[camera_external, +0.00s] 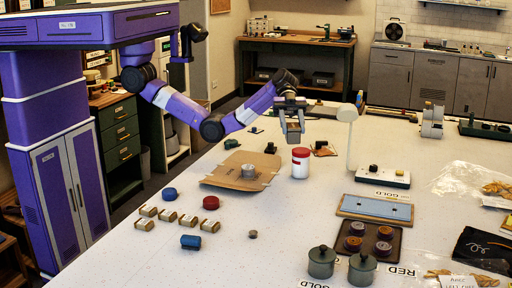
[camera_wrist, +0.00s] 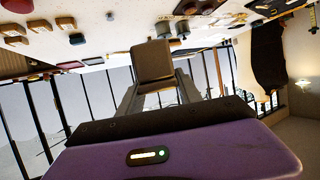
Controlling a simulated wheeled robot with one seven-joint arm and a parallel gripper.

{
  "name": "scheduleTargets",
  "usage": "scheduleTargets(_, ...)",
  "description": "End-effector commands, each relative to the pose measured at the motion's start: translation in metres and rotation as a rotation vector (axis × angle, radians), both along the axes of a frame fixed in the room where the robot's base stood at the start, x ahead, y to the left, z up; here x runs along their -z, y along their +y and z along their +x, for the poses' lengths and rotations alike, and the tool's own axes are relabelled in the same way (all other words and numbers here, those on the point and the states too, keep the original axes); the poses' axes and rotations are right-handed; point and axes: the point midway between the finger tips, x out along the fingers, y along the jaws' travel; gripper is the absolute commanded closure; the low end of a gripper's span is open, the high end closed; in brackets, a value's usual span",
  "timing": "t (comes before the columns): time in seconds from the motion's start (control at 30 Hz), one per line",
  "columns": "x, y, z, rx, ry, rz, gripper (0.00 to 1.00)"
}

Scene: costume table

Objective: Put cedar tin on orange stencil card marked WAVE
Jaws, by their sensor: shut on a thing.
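My gripper (camera_external: 292,130) is above the table's far middle, behind the red-and-white jar. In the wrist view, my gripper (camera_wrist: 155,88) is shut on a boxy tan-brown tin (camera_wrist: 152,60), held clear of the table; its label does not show. I cannot read any WAVE mark, so I cannot tell whether this is the stencil card. Several small tan tins (camera_external: 168,215) stand at the table's left.
The red-and-white jar (camera_external: 300,163) stands just in front of my gripper. A cardboard sheet (camera_external: 215,180) bears a grey metal can (camera_external: 248,171). A white lamp (camera_external: 349,135) rises to the right. A blue-topped tray (camera_external: 375,207) and lidded pots (camera_external: 321,262) are nearer.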

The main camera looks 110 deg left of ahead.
Motion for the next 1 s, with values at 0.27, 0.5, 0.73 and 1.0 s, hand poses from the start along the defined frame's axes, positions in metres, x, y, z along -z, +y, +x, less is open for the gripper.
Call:
scheduleTargets(0.27,-0.002,0.140,0.024,-0.247,-0.001,0.005,1.00)
scheduleTargets(0.5,-0.004,0.258,0.026,-0.465,0.000,0.007,1.00)
scheduleTargets(0.73,-0.006,0.346,0.018,-0.641,0.000,0.007,1.00)
scheduleTargets(1.0,-0.001,0.384,0.019,-0.755,0.001,0.002,1.00)
